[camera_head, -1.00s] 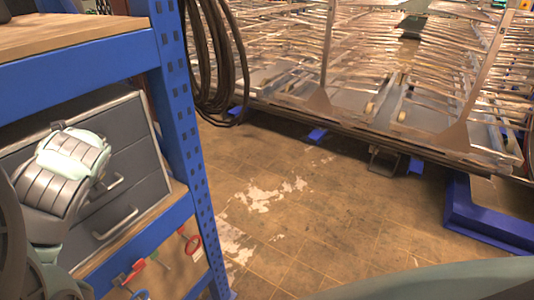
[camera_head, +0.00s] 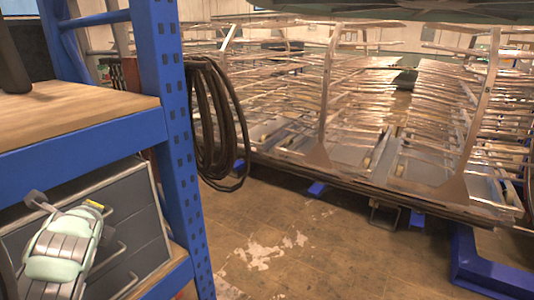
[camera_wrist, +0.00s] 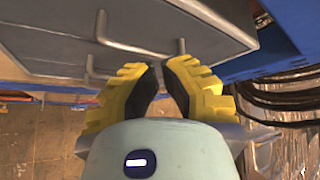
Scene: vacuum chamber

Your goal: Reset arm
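My gripper (camera_wrist: 160,68) shows in the wrist view with two yellow stepped fingers and dark inner pads. The fingertips stand a little apart, with a narrow gap and nothing between them. A grey drawer cabinet with bar handles lies beyond the fingers in the wrist view (camera_wrist: 150,18). In the head view my mint and grey arm is at the lower left, in front of the same cabinet (camera_head: 135,207). My fingers are mostly hidden there; only a small yellow patch shows. I cannot tell the exact distance from fingers to cabinet.
A blue shelf post (camera_head: 172,130) and a wooden shelf top (camera_head: 70,115) stand close on the left. Black cable coils (camera_head: 210,125) hang beside the post. A metal rack (camera_head: 350,110) fills the back. The floor (camera_head: 330,235) between is clear.

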